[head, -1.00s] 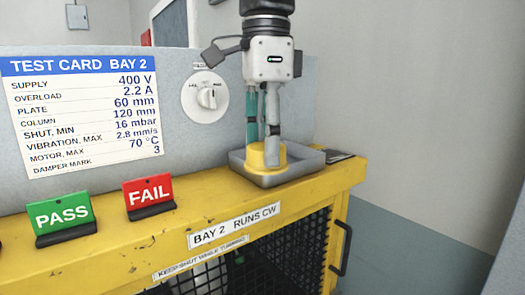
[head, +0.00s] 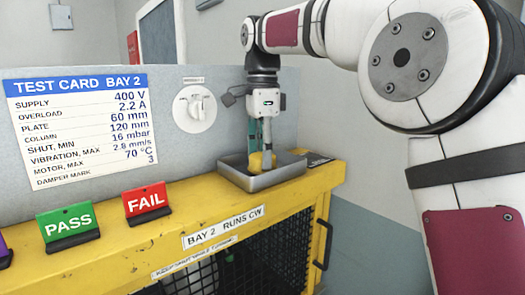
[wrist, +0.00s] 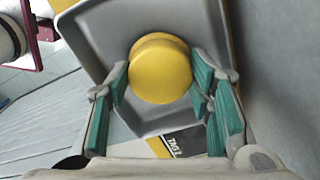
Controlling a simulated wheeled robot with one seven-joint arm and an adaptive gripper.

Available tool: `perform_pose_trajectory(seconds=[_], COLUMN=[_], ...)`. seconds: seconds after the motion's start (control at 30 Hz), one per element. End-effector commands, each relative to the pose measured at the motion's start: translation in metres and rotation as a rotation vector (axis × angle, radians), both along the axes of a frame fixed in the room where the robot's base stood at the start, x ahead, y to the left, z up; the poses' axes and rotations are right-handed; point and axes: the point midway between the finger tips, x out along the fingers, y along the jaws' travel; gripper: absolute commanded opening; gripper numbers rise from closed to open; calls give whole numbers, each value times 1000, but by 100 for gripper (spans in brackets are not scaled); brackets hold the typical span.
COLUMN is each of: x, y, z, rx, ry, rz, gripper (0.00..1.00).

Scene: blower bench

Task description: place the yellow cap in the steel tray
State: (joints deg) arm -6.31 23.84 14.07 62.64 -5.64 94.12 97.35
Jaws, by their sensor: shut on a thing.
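The yellow cap (head: 255,163) is within the walls of the steel tray (head: 268,184) at the right end of the yellow bench. I cannot tell whether its underside touches the tray floor. My gripper (head: 261,152) points down over the tray, shut on the cap. Its fingers hide part of the cap in the head view. In the wrist view the round top of the cap (wrist: 160,68) lies between the teal finger pads, with the grey tray (wrist: 90,37) around it.
Green PASS (head: 68,228) and red FAIL (head: 147,202) signs stand on the bench left of the tray. A dark labelled plate (head: 318,159) lies right of the tray. A test card (head: 80,128) and a dial (head: 195,109) are on the panel behind.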

Motion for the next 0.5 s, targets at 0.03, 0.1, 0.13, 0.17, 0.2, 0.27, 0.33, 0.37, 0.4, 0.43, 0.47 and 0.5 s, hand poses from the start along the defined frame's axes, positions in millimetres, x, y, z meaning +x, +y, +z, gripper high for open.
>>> perform_pose_trajectory(seconds=[0.03,0.1,0.13,0.17,0.2,0.27,0.33,0.37,0.4,0.43,0.47,0.5], x=[-2,0,0,0,0,1,0,0,0,0,0,0], y=[0,0,0,0,0,0,0,0,0,0,0,0], z=[-2,-4,-4,-4,-4,-5,-5,-6,-7,-7,-7,-7], rx=[0,0,0,0,0,0,0,0,0,0,0,0], ry=[0,-2,-2,-2,-2,-1,-1,0,0,0,0,0], rz=[0,0,0,0,0,0,0,0,0,0,0,0], gripper=[28,28,28,28,28,28,28,28,28,52,59,67])
